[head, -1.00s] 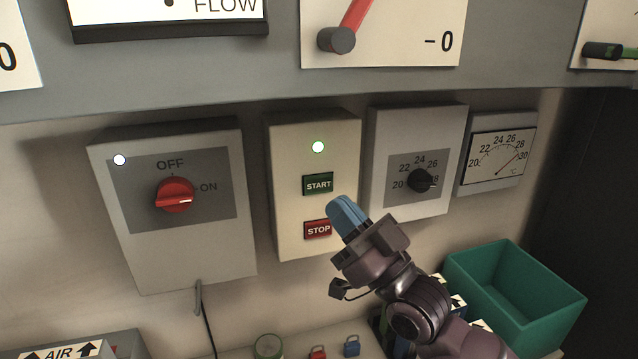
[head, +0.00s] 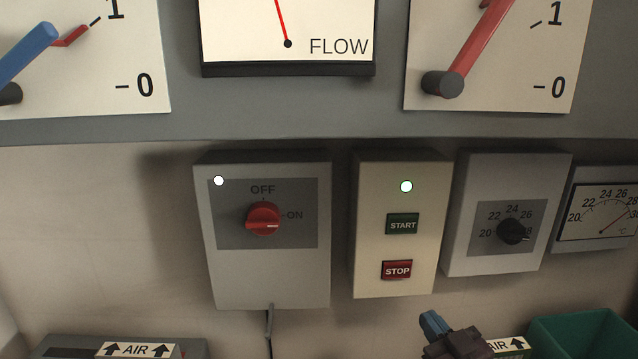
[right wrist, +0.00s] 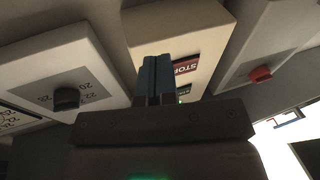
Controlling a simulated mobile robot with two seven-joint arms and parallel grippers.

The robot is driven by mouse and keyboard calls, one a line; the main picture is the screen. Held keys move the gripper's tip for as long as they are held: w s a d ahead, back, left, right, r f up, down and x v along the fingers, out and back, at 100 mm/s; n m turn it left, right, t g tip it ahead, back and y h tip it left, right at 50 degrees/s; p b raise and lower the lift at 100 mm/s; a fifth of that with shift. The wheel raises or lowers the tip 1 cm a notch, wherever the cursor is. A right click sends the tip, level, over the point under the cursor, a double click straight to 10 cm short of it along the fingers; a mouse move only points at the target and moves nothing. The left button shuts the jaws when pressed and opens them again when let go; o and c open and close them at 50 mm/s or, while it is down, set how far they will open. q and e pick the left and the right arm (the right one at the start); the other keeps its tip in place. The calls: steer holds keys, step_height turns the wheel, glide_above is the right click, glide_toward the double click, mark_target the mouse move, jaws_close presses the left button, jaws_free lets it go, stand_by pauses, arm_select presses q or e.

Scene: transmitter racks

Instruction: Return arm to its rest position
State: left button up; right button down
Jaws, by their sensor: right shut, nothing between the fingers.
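My right gripper (head: 433,322) is at the bottom edge of the head view, below the box with the green START button (head: 402,224) and the red STOP button (head: 397,270). Its blue fingers are shut with nothing between them, and it touches nothing that I can see. In the right wrist view the shut fingers (right wrist: 157,80) overlap the STOP button (right wrist: 187,66), partly hiding the box face. A light on the start/stop box (head: 406,187) is lit. My left gripper is not in view.
A grey box with a red rotary switch (head: 263,218) is on the left. A temperature dial box (head: 511,231) and thermometer gauge (head: 603,214) are on the right. A green bin (head: 585,335) stands at lower right. Large gauges (head: 288,40) hang above.

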steer(key=s+d+f+m+g+h, duration=0.1)
steer(key=s+d+f+g+h, duration=0.2)
steer(key=f, duration=0.7)
steer(key=s+d+f+m+g+h, duration=0.1)
steer(key=s+d+f+h, duration=0.15)
steer(key=s+f, duration=0.45)
steer(key=s+d+f+m+g+b, duration=0.1)
steer(key=s+d+f+g, duration=0.1)
steer(key=s+f, duration=0.7)
step_height(320, 180, down, 2)
steer(key=shift+s+d+f+m+g+h, duration=0.3)
steer(key=shift+m+g+h, duration=0.1)
steer(key=shift+g, duration=0.1)
